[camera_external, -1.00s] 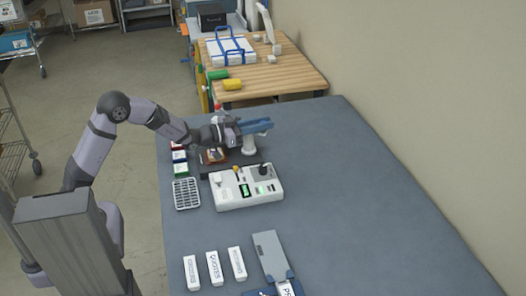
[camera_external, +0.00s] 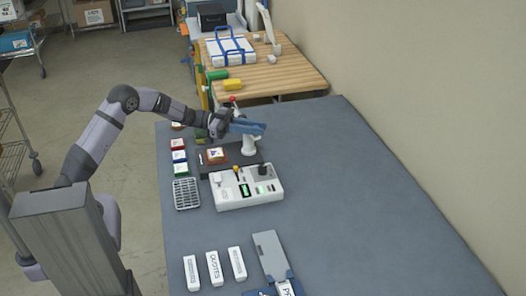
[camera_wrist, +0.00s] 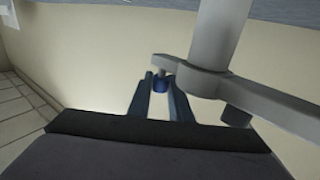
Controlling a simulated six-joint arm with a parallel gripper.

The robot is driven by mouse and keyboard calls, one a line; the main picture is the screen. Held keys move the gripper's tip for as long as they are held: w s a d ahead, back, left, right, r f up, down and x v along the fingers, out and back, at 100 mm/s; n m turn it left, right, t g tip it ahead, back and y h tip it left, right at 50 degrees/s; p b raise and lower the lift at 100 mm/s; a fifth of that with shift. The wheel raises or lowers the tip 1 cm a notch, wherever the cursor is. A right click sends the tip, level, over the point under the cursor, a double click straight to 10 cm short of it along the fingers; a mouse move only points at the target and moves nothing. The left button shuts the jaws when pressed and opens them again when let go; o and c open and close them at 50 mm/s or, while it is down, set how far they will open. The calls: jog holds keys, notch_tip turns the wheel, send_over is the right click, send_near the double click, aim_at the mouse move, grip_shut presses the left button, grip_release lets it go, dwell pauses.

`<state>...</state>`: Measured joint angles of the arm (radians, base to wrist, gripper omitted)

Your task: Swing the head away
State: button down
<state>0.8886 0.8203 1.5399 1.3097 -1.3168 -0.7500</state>
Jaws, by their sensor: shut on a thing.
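The machine's head is a grey arm (camera_wrist: 252,100) with a thick grey post (camera_wrist: 219,35) in the wrist view. A small blue peg (camera_wrist: 161,84) shows at its left end. My gripper (camera_wrist: 160,78) has its slim blue fingers closed around that peg. In the external view, my gripper (camera_external: 236,125) is above the rear of the dark base plate (camera_external: 233,160), beside the pale post (camera_external: 249,146). A brown block (camera_external: 216,156) with a light label sits uncovered on the base plate. My gripper hides much of the head there.
A grey rack (camera_external: 186,194) and small coloured boxes (camera_external: 179,157) lie to the left. White labelled boxes (camera_external: 213,268) stand near the front. The right of the table is clear.

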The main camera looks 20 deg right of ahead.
jog(key=shift+r, duration=0.1)
dwell(0.3)
jog(key=c, duration=1.6)
grip_release()
jog(key=b+v, duration=0.1)
jog(key=v, duration=0.6)
jog(key=shift+w+a+b, duration=0.1)
jog(key=shift+b, duration=0.3)
